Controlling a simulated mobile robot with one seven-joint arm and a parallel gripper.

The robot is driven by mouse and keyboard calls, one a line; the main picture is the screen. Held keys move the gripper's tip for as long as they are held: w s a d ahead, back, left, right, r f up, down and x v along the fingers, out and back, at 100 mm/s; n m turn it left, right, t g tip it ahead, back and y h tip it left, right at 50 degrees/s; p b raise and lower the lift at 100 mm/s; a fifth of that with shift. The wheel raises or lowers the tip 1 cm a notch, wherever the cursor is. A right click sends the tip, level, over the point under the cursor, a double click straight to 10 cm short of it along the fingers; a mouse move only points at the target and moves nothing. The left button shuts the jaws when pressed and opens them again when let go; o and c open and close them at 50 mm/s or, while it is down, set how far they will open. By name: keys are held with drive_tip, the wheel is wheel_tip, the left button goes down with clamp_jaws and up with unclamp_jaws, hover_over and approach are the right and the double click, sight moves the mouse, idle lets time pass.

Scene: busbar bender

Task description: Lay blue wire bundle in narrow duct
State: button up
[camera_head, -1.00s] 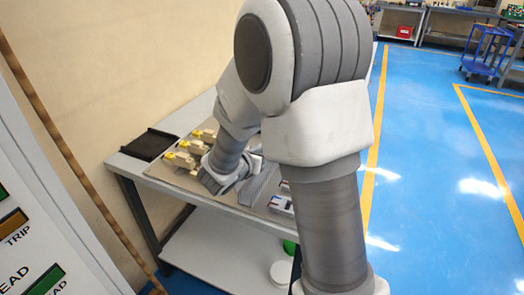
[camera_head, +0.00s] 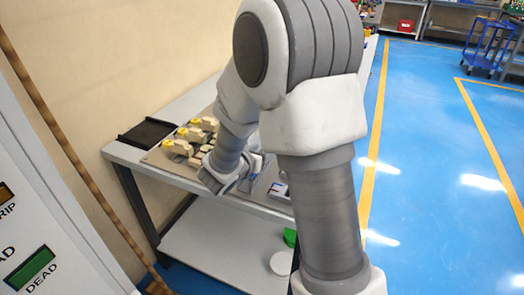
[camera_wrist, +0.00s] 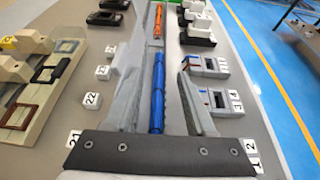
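In the wrist view the blue wire bundle (camera_wrist: 157,92) lies lengthwise down the middle, in line with an orange bundle (camera_wrist: 158,20) farther away. Both appear to lie along a narrow grey channel, perhaps the narrow duct; its walls are hard to tell from my fingers. My gripper (camera_wrist: 160,88) shows as a dark plate with two grey fingers, apart, one on each side of the blue bundle. I see no clear contact with it. In the head view my gripper (camera_head: 222,180) is low over the bench, and my arm hides the bundle and duct.
Beige blocks with yellow tops (camera_head: 182,146) stand left on the bench (camera_head: 128,161), by a black tray (camera_head: 147,132). Grey-and-white devices (camera_wrist: 208,66) and number tags (camera_wrist: 93,99) flank the channel. Open blue floor (camera_head: 430,180) lies right.

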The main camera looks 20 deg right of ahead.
drive_tip(key=p+v, duration=0.3)
drive_tip(key=v, duration=1.4)
drive_tip(key=shift+a, duration=0.2)
drive_tip(key=shift+s+r, duration=0.1)
drive_tip(key=shift+s, duration=0.05)
drive_tip(key=s+d+r+m+g+y, duration=0.2)
drive_tip(key=s+d+m+g+y, duration=0.1)
drive_tip(key=s+m, duration=0.6)
drive_tip(key=s+d+r+m+g+y, duration=0.2)
drive_tip(key=s+d+m+g, duration=0.3)
drive_tip(key=m, duration=0.7)
drive_tip(key=s+a+r+m+t+y+p, duration=0.1)
drive_tip(key=a+r+m+t+y+p, duration=0.1)
drive_tip(key=r+p, duration=0.4)
drive_tip(key=s+a+r+m+t+y+p, duration=0.1)
drive_tip(key=a+r+m+t+y+p, duration=0.1)
drive_tip(key=r+p, duration=0.5)
wheel_tip(320, 180, up, 4)
drive_tip(key=shift+a+r+m+y, duration=0.2)
drive_tip(key=shift+a+m+y, duration=0.1)
drive_tip(key=shift+a+m, duration=0.65)
drive_tip(key=shift+s, duration=0.15)
